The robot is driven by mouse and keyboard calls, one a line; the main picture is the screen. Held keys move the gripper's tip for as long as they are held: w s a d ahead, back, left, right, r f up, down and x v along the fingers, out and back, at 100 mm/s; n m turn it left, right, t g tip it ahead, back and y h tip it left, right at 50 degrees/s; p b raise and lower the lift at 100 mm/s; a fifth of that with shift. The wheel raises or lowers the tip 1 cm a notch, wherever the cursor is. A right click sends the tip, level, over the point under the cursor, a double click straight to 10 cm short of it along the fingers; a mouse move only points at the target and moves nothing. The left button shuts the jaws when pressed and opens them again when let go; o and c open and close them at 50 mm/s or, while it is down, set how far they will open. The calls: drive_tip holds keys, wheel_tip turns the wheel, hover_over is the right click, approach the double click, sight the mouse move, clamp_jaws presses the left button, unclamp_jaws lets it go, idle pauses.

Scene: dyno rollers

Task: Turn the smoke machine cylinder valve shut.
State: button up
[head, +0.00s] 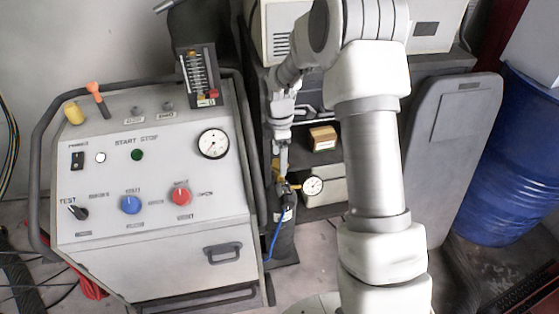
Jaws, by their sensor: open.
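A dark gas cylinder (283,238) stands upright between the grey smoke machine (160,160) and the shelf. Its valve (285,187) is at the top, small and partly hidden, with a round white gauge (313,185) to its right and a blue hose (274,240) running down its left side. My gripper (282,172) points down just above the valve. It is open, but the gap between the fingers is hard to make out. I cannot tell whether the fingers touch the valve, or how far the valve is turned.
The machine's front panel has a blue knob (131,204), a red knob (181,196) and a large gauge (212,143). The shelf (335,212) holds a small cardboard box (323,138) close to the right. A blue drum (498,170) stands far right.

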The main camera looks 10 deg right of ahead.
drive_tip(key=shift+f, duration=0.45)
drive_tip(key=shift+c, duration=0.3)
drive_tip(key=c, duration=1.3)
